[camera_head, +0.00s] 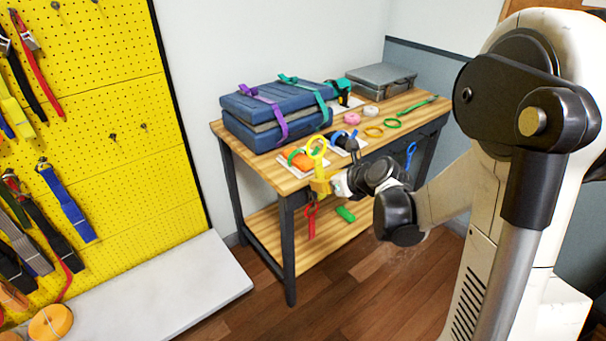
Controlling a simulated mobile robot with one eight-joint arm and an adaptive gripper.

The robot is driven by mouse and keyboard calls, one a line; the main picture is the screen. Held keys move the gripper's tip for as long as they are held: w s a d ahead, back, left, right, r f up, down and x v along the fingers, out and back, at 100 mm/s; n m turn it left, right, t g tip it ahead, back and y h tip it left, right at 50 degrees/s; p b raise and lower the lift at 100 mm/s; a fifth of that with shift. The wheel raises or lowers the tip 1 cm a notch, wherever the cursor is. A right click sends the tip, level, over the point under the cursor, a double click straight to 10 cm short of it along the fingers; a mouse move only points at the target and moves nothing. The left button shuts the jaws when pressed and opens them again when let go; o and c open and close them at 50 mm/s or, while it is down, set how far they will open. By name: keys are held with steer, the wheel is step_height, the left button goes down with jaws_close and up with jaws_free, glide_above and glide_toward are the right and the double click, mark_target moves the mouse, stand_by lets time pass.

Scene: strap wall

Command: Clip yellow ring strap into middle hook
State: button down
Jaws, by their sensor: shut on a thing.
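The yellow ring strap (317,147) stands up at the front left edge of the wooden workbench, its ring at the top and a wider yellow part below. My gripper (332,184) comes in from the right and is shut on the strap's lower part. Its fingertips are small and partly covered. A red ring strap (311,220) hangs below the bench's front edge at the left. A blue ring strap (410,154) hangs at the right. I cannot make out a middle hook; my arm covers the bench front between the red and blue straps.
Blue cases (275,112) with purple and teal straps fill the bench's back left. Several coloured rings and rolls lie on the wooden bench top (412,99). A green item (345,214) lies on the lower shelf. A yellow pegboard (110,80) with hanging straps stands at left.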

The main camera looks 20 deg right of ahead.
steer(key=d+f+b, duration=0.1)
steer(key=d+f, duration=0.5)
steer(key=f, duration=0.4)
steer(key=d+f+g+b, duration=0.1)
steer(key=d+f, duration=0.6)
steer(key=f, duration=0.2)
steer(key=d+f+b, duration=0.1)
steer(key=d+f, duration=0.5)
steer(key=f, duration=0.4)
steer(key=w+a+f, duration=0.2)
steer(key=w+a, duration=0.2)
steer(key=w, duration=0.7)
steer(key=shift+w+a+f+g, duration=0.2)
steer(key=shift+f+g, duration=0.05)
steer(key=shift+g, duration=0.05)
steer(key=c, duration=1.3)
jaws_free()
steer(key=shift+o, duration=0.2)
